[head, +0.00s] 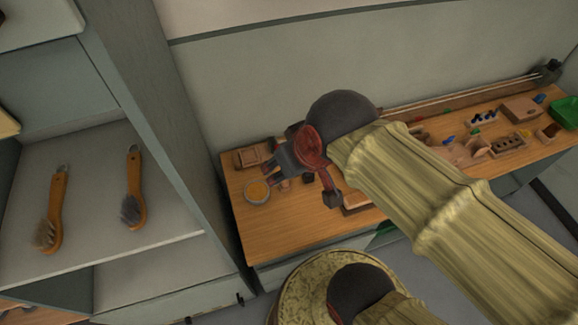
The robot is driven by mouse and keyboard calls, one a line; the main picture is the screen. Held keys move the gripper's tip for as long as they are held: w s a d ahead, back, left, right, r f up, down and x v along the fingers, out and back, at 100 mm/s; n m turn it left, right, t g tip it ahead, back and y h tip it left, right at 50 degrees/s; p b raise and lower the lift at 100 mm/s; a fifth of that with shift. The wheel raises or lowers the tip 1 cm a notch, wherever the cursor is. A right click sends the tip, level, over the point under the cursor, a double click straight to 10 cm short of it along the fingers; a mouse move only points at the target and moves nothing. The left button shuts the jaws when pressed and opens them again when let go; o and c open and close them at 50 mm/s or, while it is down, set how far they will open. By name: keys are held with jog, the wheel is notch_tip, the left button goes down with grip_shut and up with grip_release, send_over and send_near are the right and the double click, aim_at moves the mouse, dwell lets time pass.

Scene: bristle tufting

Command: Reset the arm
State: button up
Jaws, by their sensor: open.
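My gripper (269,174) is open, with nothing seen between its fingers. It hangs over the left end of the wooden workbench (290,231), at the end of my sleeved arm, which reaches in from the lower right. A round dish with yellowish contents (257,192) lies just below and left of the fingertips in the picture. I cannot tell the height of the gripper above the bench. My arm hides the middle of the bench.
Two wooden-handled brushes (55,211) (133,190) lie on a shelf at left, behind a grey upright panel (150,110). A wooden tray (250,156) sits at the bench's back left. Wooden blocks (508,142) and a green bin (566,112) stand at right. The front-left bench is clear.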

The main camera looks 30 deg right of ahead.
jog(key=shift+s+a, duration=0.1)
jog(key=shift+s, duration=0.3)
